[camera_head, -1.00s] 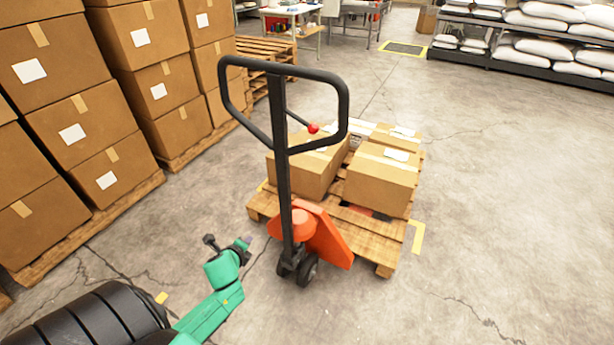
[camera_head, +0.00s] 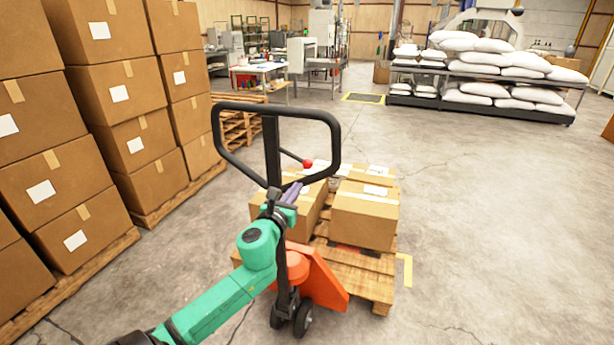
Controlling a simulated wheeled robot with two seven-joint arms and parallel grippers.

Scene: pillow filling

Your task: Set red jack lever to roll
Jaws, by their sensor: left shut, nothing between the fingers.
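The pallet jack has a black loop handle (camera_head: 328,150) on a black post and an orange-red base (camera_head: 322,282). Its lever is a thin black rod with a red knob (camera_head: 307,164), inside the handle loop toward the right. My left gripper (camera_head: 296,188) is shut and empty, in front of the post just below the loop's lower bar. It appears below and left of the red knob, apart from it in the picture; the depth gap is hard to tell. My green left arm hides part of the post. My right gripper is not in view.
The jack is at a wooden pallet (camera_head: 365,281) carrying several cardboard boxes (camera_head: 365,216). Tall box stacks (camera_head: 120,95) line the left. Shelves of white sacks (camera_head: 480,87) stand at the back right. The floor at right is clear.

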